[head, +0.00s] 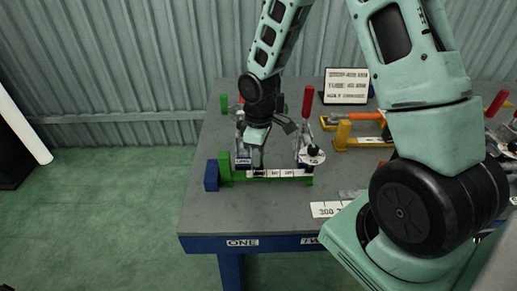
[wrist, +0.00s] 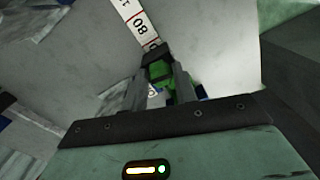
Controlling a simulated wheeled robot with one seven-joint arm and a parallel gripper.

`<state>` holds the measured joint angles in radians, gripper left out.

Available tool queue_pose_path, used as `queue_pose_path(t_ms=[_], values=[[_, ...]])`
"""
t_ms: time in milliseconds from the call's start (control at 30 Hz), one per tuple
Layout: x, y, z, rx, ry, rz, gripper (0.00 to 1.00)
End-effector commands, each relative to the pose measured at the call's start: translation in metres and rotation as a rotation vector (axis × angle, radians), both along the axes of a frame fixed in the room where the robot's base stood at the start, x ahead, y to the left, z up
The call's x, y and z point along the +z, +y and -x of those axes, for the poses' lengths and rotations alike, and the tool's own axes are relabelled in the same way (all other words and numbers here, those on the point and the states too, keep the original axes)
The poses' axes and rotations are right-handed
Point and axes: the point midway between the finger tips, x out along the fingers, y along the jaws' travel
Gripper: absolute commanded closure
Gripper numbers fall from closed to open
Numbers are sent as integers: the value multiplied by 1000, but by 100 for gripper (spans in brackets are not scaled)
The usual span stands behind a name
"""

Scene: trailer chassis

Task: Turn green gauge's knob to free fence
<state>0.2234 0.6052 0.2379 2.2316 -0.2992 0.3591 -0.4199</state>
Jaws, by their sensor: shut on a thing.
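The green gauge (head: 225,168) lies near the left front of the table, with a white scale strip (head: 285,172) along it. The strip also shows in the wrist view (wrist: 138,25), with "80" on it. My gripper (head: 258,168) points down at the left part of the strip. In the wrist view its fingers (wrist: 157,58) close together at the strip's end, with green of the gauge between them. They appear shut on the gauge's knob, which they mostly hide. I cannot tell how far the knob is turned or where the fence is.
A blue block (head: 211,175) touches the gauge's left end. A toggle clamp with a red handle (head: 308,100) stands behind its right end, by a round black-and-white part (head: 312,155). A yellow gauge (head: 343,134) and a sign (head: 346,86) are farther right. The table's left front corner is clear.

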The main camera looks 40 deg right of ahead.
Motion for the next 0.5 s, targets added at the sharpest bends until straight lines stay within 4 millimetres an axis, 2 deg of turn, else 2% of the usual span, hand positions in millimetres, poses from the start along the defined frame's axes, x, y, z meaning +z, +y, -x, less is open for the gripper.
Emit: queue_pose_path(t_ms=[200, 500], values=[[2, 0, -1, 103, -2, -1, 95], [1, 1, -1, 157, -4, -1, 95]])
